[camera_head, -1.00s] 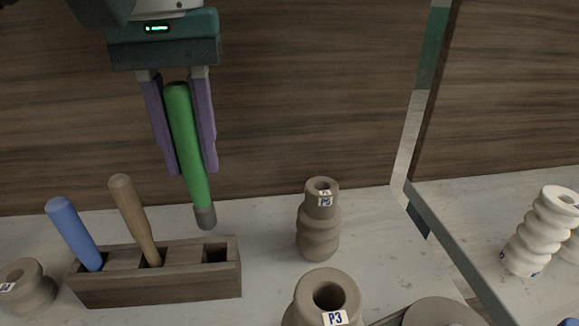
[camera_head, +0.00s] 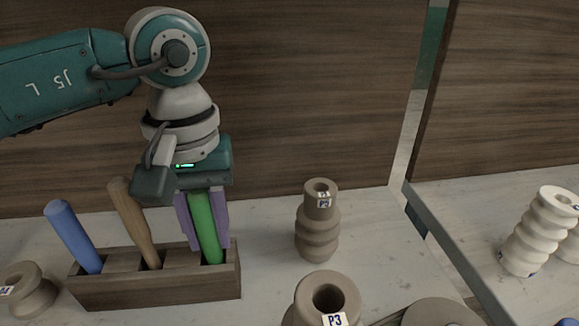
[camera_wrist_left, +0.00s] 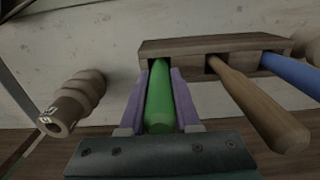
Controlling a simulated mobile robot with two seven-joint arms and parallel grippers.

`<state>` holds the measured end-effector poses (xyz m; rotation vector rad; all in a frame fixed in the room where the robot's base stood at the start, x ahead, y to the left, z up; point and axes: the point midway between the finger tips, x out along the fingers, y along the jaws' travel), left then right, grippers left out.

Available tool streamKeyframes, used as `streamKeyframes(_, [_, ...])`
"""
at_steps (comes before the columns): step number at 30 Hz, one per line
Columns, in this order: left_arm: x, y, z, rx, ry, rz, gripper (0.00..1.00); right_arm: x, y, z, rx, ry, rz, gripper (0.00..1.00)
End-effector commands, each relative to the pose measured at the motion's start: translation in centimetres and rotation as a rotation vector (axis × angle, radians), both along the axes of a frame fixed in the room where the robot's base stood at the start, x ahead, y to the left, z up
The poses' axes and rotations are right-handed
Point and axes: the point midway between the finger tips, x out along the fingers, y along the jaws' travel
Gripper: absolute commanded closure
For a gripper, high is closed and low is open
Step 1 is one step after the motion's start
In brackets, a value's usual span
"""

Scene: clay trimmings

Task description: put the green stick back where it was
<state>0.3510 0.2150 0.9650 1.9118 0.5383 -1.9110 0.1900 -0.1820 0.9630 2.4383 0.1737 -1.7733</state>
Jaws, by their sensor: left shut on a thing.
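The green stick (camera_head: 206,228) stands in the right-hand slot of the wooden holder (camera_head: 160,290), its lower end hidden inside. My left gripper (camera_head: 208,240) is shut on the green stick from above, its purple fingers on either side, close over the holder. In the left wrist view the green stick (camera_wrist_left: 160,105) runs between the fingers (camera_wrist_left: 162,90) into the end slot of the holder (camera_wrist_left: 200,46). My right gripper is not in view.
A brown wooden stick (camera_head: 133,222) and a blue stick (camera_head: 74,236) lean in the holder's other slots. A ribbed clay piece (camera_head: 318,235) stands to the right, a P3 piece (camera_head: 327,300) in front. A small clay piece (camera_head: 28,290) sits at left.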

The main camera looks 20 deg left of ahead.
Motion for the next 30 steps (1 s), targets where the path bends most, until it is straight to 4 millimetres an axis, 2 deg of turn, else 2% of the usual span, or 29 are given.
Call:
streamKeyframes(3, [0.0, 0.0, -0.4, 0.000, 0.000, 0.000, 1.00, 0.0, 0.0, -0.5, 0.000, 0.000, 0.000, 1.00])
streamKeyframes(4, [0.0, 0.0, -0.3, 0.000, 0.000, 0.000, 0.66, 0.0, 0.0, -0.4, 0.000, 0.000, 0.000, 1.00])
streamKeyframes(11, [0.0, 0.0, -0.2, -0.001, 0.001, 0.000, 0.40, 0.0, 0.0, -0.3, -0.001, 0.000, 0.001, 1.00])
streamKeyframes(18, [0.0, 0.0, -0.2, -0.001, 0.001, 0.000, 0.39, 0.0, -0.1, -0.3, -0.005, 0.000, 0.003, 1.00])
streamKeyframes(22, [0.1, 0.0, 0.6, 0.000, -0.002, 0.000, 0.39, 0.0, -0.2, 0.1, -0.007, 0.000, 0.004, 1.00])
streamKeyframes(26, [0.1, 0.1, 2.9, 0.002, -0.006, -0.001, 0.39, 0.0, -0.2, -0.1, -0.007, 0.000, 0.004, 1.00])
streamKeyframes(30, [0.2, 0.0, 6.2, 0.001, -0.008, -0.002, 0.39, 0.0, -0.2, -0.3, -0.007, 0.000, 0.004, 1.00])
